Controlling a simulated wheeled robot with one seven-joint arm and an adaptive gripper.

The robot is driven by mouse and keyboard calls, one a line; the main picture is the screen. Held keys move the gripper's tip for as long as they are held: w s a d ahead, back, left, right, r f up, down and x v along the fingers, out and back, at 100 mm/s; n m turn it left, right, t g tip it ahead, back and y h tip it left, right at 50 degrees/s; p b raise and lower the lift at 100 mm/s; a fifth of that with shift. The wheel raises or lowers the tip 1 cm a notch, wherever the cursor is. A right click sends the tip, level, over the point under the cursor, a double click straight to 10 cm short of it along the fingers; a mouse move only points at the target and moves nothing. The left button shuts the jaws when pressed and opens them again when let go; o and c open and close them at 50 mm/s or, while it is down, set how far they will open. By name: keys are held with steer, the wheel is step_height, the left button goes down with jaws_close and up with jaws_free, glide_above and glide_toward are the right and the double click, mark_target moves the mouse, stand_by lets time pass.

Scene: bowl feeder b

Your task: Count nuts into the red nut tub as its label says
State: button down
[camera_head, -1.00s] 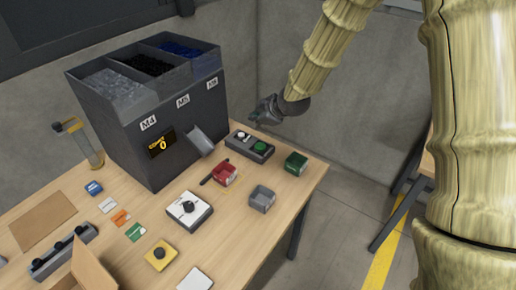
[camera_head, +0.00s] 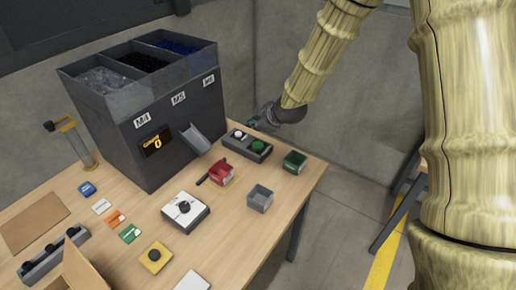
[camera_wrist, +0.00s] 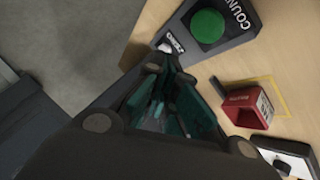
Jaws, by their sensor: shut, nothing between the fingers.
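The feeder's display (camera_head: 157,142) shows count 0. The button box (camera_head: 257,152) has a green COUNT button (camera_head: 258,146) and a white ZERO button (camera_head: 238,133). My gripper (camera_head: 256,121) is shut and empty at the box's far left end. In the wrist view its fingertips (camera_wrist: 168,60) are close to the white button (camera_wrist: 167,47); contact cannot be told.
The feeder (camera_head: 172,115) has bins marked M4, M5 and M6. A green tub (camera_head: 294,162) and grey tub (camera_head: 260,199) stand right of the red one. A white box with a black knob (camera_head: 185,212) and coloured cards stand nearer. Table is free at the front right.

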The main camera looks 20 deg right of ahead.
mark_target(256, 146)
steer(key=shift+f+b, duration=1.3)
steer(key=shift+f, duration=1.3)
steer(key=shift+f, duration=0.2)
steer(key=shift+f, duration=0.2)
steer(key=shift+f+b, duration=0.4)
steer(key=shift+f, duration=0.05)
steer(key=shift+r, duration=0.1)
stand_by(0.4)
steer(key=shift+r+p, duration=0.65)
steer(key=shift+r, duration=0.15)
steer(key=shift+r+p, duration=1.65)
steer(key=shift+r, duration=0.85)
